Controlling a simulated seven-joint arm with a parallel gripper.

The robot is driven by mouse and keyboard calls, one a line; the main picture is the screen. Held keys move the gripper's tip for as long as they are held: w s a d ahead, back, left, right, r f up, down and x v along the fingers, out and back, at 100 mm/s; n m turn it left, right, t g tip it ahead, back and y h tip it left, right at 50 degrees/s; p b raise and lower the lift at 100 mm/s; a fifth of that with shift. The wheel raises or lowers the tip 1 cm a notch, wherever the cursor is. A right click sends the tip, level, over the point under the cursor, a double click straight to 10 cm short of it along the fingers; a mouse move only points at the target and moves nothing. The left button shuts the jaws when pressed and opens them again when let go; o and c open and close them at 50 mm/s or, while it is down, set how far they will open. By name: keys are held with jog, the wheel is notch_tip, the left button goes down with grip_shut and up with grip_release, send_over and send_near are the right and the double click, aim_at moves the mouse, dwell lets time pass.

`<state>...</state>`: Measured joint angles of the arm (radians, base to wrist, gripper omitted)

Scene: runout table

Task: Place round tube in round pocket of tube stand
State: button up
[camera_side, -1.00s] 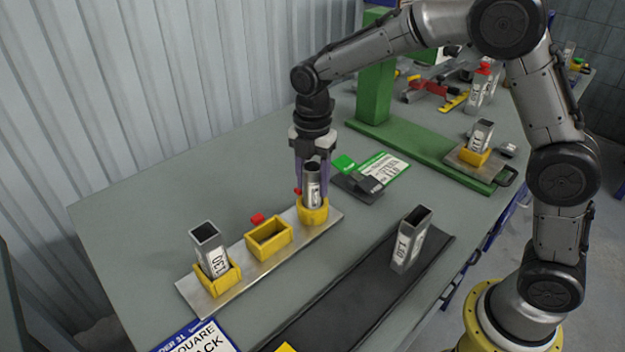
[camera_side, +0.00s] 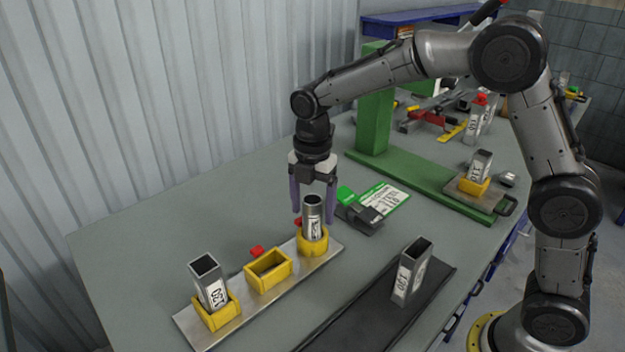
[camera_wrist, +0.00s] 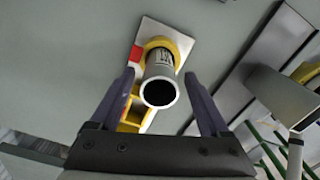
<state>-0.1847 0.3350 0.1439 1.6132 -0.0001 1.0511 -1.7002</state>
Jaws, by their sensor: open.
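The round tube (camera_side: 312,218) is a short grey metal pipe with a white label. It stands upright in the yellow round pocket (camera_side: 312,244) at the far end of the tube stand (camera_side: 190,322), a metal plate with yellow pockets. My gripper (camera_side: 314,218) is open, its purple fingers on either side of the tube's upper part and apart from it. In the wrist view the round tube (camera_wrist: 160,92) shows its open mouth between the spread fingers (camera_wrist: 163,80). The tube's lower end is hidden inside the pocket.
A square tube (camera_side: 209,286) stands in the near pocket of the stand; the middle pocket (camera_side: 268,268) is empty. Another rectangular tube (camera_side: 411,272) stands on a black strip (camera_side: 365,310). A green fixture (camera_side: 430,170) stands behind. Grey table is free at left.

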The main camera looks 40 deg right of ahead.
notch_tip(320, 180, up, 11)
jog(key=shift+f, duration=0.2)
jog(key=s+d+r+m+t, duration=0.2)
jog(key=s+d+r+m, duration=0.2)
jog(key=s+m, duration=0.3)
jog(key=s+d+f+m+t, duration=0.1)
jog(key=s+d+f+m, duration=0.1)
jog(key=s+m, duration=0.5)
jog(key=s+d+f+m+t, duration=0.2)
jog(key=s+f+m, duration=0.2)
jog(key=s+m, duration=0.3)
jog(key=s, duration=0.5)
jog(key=shift+s+m+t, duration=0.3)
